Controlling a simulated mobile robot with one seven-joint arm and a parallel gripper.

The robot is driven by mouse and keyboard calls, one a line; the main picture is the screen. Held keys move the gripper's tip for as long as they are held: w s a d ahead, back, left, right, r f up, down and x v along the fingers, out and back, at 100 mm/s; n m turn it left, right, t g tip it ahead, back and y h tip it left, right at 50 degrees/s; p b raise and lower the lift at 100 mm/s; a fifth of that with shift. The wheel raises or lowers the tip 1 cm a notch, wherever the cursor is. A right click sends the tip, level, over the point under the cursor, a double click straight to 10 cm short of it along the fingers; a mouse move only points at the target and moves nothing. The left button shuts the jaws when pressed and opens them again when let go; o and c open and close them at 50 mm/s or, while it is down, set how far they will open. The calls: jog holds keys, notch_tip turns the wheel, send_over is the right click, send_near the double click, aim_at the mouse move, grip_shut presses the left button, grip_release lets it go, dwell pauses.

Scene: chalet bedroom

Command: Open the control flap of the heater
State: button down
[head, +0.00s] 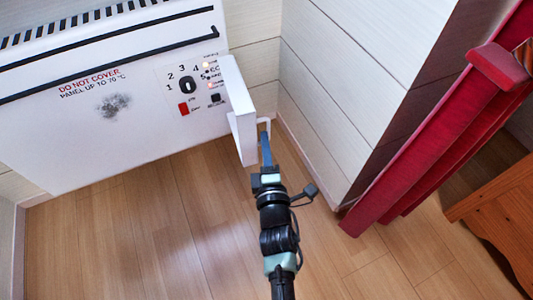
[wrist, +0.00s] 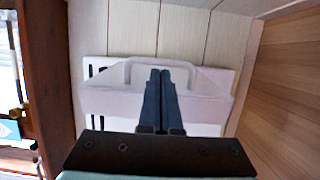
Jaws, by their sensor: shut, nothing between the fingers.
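The white heater (head: 60,130) hangs on the wall at the upper left in the head view. Its control flap (head: 238,105) stands out from the right end of the front, leaving the dial (head: 186,86), red switch and small lights uncovered. A pale loop handle (head: 266,123) is on the flap's outer side. My gripper (head: 265,138) is shut and empty, its dark fingers at this handle. In the wrist view my gripper (wrist: 160,76) overlaps the flap (wrist: 107,102) and its handle (wrist: 205,72). I cannot tell whether the fingers touch the handle.
A pale panelled wall (head: 335,85) rises close to the right of the flap. A red curtain (head: 440,130) and a wooden piece of furniture (head: 500,215) stand farther right. The wooden floor (head: 130,245) below the heater is clear.

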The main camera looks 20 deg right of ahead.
dwell(0.3)
jog(key=d+p, duration=0.4)
jog(key=d, duration=0.2)
jog(key=shift+w, duration=0.45)
jog(key=shift+s, duration=0.1)
